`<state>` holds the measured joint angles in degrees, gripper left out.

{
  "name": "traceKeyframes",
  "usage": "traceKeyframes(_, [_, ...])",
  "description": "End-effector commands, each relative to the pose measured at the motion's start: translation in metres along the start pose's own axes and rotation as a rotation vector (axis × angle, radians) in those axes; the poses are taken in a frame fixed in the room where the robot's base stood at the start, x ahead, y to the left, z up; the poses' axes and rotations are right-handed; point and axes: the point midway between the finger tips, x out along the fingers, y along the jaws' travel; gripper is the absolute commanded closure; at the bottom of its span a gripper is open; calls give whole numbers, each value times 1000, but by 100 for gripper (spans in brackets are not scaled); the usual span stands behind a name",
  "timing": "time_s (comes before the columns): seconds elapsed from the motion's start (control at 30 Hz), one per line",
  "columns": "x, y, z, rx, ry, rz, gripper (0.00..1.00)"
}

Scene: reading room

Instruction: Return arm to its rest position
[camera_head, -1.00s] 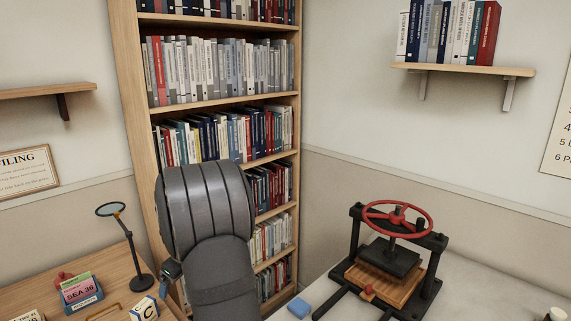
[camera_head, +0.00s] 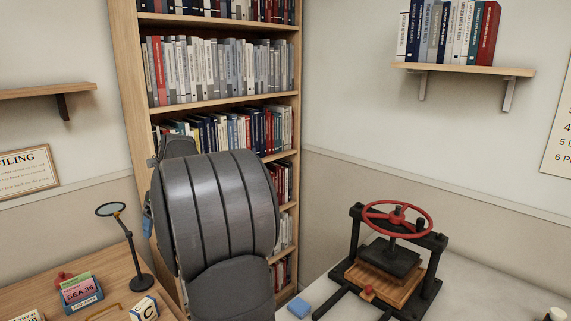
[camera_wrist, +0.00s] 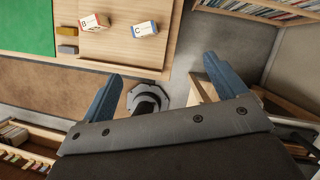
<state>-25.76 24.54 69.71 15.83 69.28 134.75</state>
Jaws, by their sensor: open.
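My gripper (camera_wrist: 163,67) shows in the wrist view as two blue fingers spread wide apart, with nothing between them. It is open and points down over the front edge of the wooden desk (camera_wrist: 165,52) and the floor. In the head view my grey arm stands raised in front of the bookcase (camera_head: 219,104). The arm hides most of the gripper there; only a small blue part shows at its left side.
On the desk are a B block (camera_wrist: 94,22), a C block (camera_wrist: 144,29), a green mat (camera_wrist: 25,25) and a magnifier on a stand (camera_head: 140,250). At right, a press with a red wheel (camera_head: 397,217) and a blue block (camera_head: 299,307) stand on a pale table (camera_head: 470,290).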

Motion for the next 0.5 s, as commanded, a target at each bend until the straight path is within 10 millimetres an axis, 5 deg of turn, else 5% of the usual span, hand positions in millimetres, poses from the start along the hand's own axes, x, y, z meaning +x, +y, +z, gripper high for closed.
traceKeyframes(0.27, [-52, -1, 22, 1, -2, -2, 10])
traceKeyframes(0.5, [-64, -46, 0, 83, 1, -33, 10])
